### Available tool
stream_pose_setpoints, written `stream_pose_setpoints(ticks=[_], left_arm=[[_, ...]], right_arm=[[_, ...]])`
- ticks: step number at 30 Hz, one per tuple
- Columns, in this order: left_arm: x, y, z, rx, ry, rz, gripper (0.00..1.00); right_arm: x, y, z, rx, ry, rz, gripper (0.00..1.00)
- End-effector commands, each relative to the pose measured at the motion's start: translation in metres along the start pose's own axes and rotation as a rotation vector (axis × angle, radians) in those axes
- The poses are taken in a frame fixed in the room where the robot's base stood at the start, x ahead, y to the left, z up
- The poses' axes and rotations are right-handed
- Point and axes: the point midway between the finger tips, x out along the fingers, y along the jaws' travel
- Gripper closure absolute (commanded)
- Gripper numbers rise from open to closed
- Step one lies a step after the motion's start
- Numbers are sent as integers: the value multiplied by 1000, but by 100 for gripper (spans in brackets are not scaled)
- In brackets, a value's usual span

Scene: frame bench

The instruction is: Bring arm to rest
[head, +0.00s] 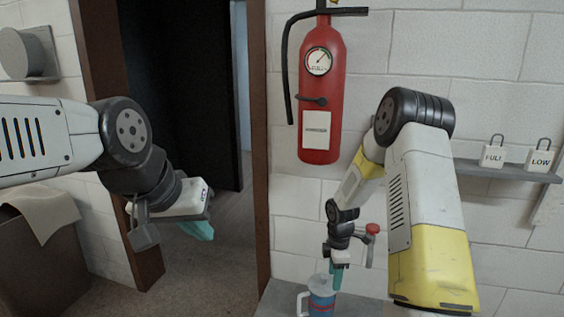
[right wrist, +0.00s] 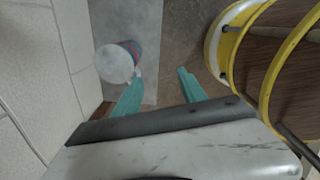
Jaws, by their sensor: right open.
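My right gripper (head: 337,276) hangs down at the lower middle of the head view, its teal fingers close to a blue and red mug (head: 322,301) with a pale lid and handle. In the right wrist view its two fingers (right wrist: 160,76) are apart with nothing between them. The mug's round pale top (right wrist: 116,64) lies beyond the left finger tip; whether they touch cannot be told. My left gripper (head: 199,230) is at the left, in front of the doorway, its teal fingers partly hidden and no object seen in it.
The mug stands on a grey surface (head: 275,298) by the white block wall. A red fire extinguisher (head: 322,85) hangs above. A shelf (head: 500,171) at right bears two tags, FULL (head: 493,156) and LOW (head: 540,159). A brown bin (head: 30,265) with a cloth (head: 40,212) stands lower left.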

Motion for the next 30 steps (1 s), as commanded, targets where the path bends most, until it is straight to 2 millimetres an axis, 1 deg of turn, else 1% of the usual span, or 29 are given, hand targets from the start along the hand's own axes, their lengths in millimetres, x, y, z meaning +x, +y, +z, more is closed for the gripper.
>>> stream_pose_setpoints(ticks=[5,11,14,17,18,20,21,23,24,26,27,29,30], left_arm=[[0,0,0,0,0,0,100],[0,0,0,0,0,0,100],[0,0,0,0,0,0,100],[0,0,0,0,0,0,100],[0,0,0,0,0,0,100],[0,0,0,0,0,0,100],[0,0,0,0,0,0,100],[0,0,0,0,0,0,100],[0,0,0,0,0,0,100],[0,0,0,0,0,0,100],[0,0,0,0,0,0,100],[0,0,0,0,0,0,100],[0,0,0,0,0,0,100]], right_arm=[[-32,0,2,83,-1,30,51],[-84,-6,3,226,5,77,51],[-118,-13,4,326,16,109,51],[-161,-26,4,458,38,151,51],[-179,-34,3,519,52,170,51],[-206,-48,2,615,77,196,51],[-223,-58,1,678,96,212,51],[-246,-74,-1,772,129,233,51],[-260,-85,-2,832,152,246,51],[-280,-103,-4,924,191,263,51],[-292,-116,-6,984,221,273,51],[-307,-135,-9,1073,267,283,51],[-317,-148,-11,1130,299,290,51]])
